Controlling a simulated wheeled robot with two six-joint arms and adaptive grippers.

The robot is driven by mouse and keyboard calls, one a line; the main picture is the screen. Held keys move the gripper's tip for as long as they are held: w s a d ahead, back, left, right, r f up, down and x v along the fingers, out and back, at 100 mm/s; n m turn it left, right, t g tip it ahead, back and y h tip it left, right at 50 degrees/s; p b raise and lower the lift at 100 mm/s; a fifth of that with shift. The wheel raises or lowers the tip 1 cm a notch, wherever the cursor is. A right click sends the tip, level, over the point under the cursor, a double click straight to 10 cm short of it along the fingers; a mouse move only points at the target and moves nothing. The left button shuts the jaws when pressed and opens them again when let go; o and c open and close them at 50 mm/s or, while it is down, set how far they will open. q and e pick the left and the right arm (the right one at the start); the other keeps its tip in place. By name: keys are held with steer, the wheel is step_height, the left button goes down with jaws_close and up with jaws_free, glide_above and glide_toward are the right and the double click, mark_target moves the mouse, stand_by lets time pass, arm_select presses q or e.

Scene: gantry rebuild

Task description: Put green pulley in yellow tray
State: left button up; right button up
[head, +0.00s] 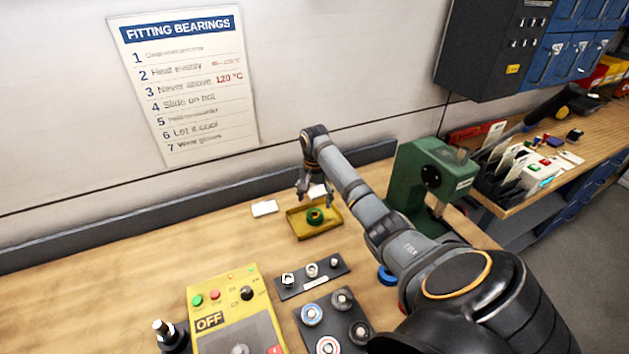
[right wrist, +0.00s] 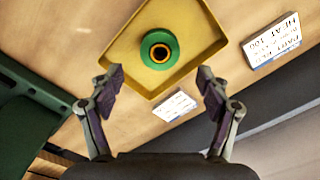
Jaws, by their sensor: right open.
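The green pulley (head: 315,216) lies inside the yellow tray (head: 299,234) on the wooden bench. In the right wrist view the pulley (right wrist: 159,50) is a green ring with an orange and dark centre, resting on the floor of the tray (right wrist: 117,62). My right gripper (head: 315,200) is above the tray at its far side. Its fingers (right wrist: 155,80) are spread apart with nothing between them, and the pulley is clear of both. My left gripper is not in view.
White label cards (head: 264,208) lie beside the tray. A green press (head: 420,180) stands right of it. In front are a black strip with small parts (head: 312,278), a dark plate with bearings (head: 333,322) and a yellow control box (head: 230,315). The bench's left side is bare.

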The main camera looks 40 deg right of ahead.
step_height(320, 180, up, 6)
steer(key=shift+f+b, duration=0.15)
steer(key=shift+b, duration=0.35)
steer(key=shift+f, duration=0.1)
